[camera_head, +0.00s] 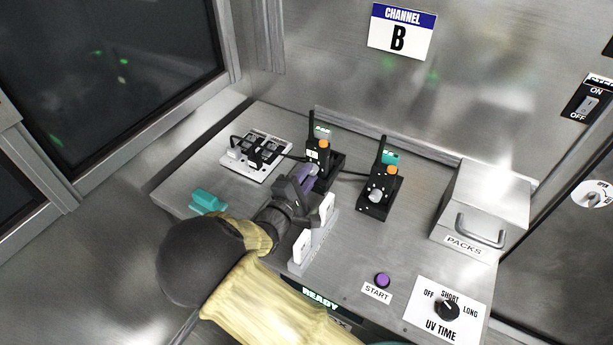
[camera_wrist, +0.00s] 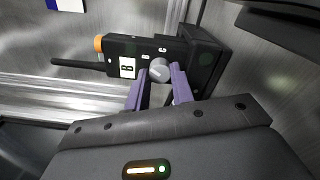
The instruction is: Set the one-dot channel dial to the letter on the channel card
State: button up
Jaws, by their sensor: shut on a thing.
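The channel card (camera_head: 402,32) on the back wall reads B. Two black radios with antennas and orange knobs stand on the bench: the left radio (camera_head: 325,157) and the right radio (camera_head: 378,204). My gripper (camera_head: 310,177) is at the left radio. In the wrist view, its purple fingers (camera_wrist: 159,88) are shut on a grey round dial (camera_wrist: 159,69) on the face of that radio (camera_wrist: 178,52). I cannot make out the dot mark of the held dial. The right radio has its own grey dial (camera_head: 376,195).
A white socket strip (camera_head: 258,156) with plugs lies left of the radios. A grey holder with white cards (camera_head: 316,240) stands close beside my gripper. A PACKS box (camera_head: 485,205), a purple START button (camera_head: 382,280) and a UV TIME dial (camera_head: 447,309) are to the right.

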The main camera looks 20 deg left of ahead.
jog(key=o, duration=1)
jog(key=shift+f, duration=0.1)
jog(key=shift+s+f, duration=0.1)
jog(key=shift+n+p, duration=0.3)
